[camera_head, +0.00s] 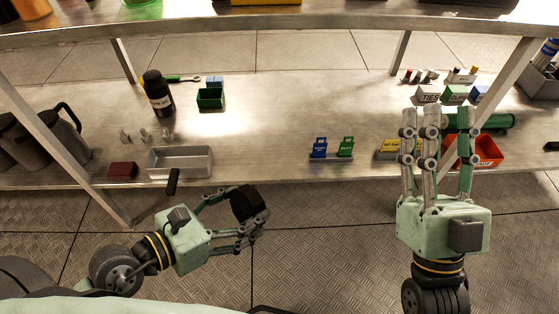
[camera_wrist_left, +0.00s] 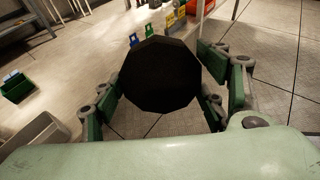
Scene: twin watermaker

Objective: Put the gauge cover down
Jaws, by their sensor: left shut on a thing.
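The gauge cover is a dark, black faceted round piece (camera_head: 247,203). My left gripper (camera_head: 240,215) is shut on it and holds it in the air in front of the lower shelf's front edge. In the left wrist view the cover (camera_wrist_left: 160,75) sits between the fingers and hides what lies behind it. My right gripper (camera_head: 436,125) reaches over the right part of the shelf, fingers pointing away. Its fingers stand apart with nothing seen between them.
The metal shelf (camera_head: 260,135) has clear room in its middle. A grey tray (camera_head: 180,162), a dark red block (camera_head: 122,170), a black bottle (camera_head: 158,93) and a green box (camera_head: 211,99) stand left. Blue and green tags (camera_head: 332,149) stand near the front edge. A red bin (camera_head: 487,150) is at right.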

